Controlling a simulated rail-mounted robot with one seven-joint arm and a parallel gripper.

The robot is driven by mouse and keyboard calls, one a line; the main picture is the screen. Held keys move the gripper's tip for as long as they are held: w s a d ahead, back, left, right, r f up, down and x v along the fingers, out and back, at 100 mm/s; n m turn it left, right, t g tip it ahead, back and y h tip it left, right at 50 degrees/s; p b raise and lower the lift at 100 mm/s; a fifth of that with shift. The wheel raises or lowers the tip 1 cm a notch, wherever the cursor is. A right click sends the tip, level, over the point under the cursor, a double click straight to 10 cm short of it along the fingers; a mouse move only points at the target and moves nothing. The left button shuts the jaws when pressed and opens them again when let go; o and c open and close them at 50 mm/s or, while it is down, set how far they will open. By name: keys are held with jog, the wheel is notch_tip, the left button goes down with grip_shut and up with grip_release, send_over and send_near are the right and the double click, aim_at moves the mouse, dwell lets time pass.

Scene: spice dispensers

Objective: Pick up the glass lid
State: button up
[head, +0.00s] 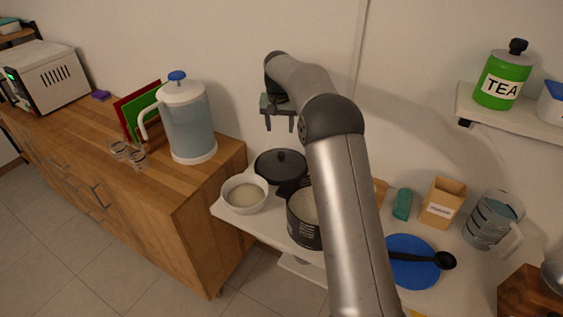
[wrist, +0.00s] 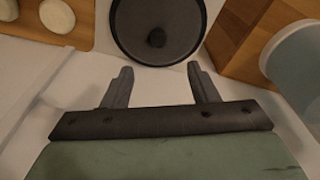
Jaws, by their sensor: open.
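The glass lid (head: 281,163) is a dark, round, see-through disc with a dark rim and a small black knob. It lies at the back of the white counter in the head view, and its knob shows in the wrist view (wrist: 157,38) at top centre. I cannot tell whether it rests on a pan or on the counter. My gripper (head: 280,122) is open and empty, above the lid and apart from it. In the wrist view its two fingers (wrist: 161,80) point towards the lid's near edge.
A white bowl (head: 245,194) and a dark pot (head: 302,222) stand close in front of the lid. The wooden cabinet (head: 215,180) with a water jug (head: 188,125) rises to the left. A blue plate (head: 412,262) with a black ladle lies to the right.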

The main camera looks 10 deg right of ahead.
jog(key=p, duration=0.2)
send_over(281, 153)
jog(key=s, duration=0.1)
jog(key=f, duration=0.7)
jog(key=shift+a, duration=0.2)
jog(key=shift+w+d+f+p, duration=0.2)
jog(key=shift+f+p, duration=0.35)
jog(key=shift+f, duration=0.8)
jog(key=shift+w+d+f+p, duration=0.15)
jog(key=shift+f+p, duration=0.35)
jog(key=shift+f, duration=0.85)
jog(key=shift+a, duration=0.1)
jog(key=shift+c, duration=0.3)
jog(key=shift+r, duration=0.1)
grip_shut()
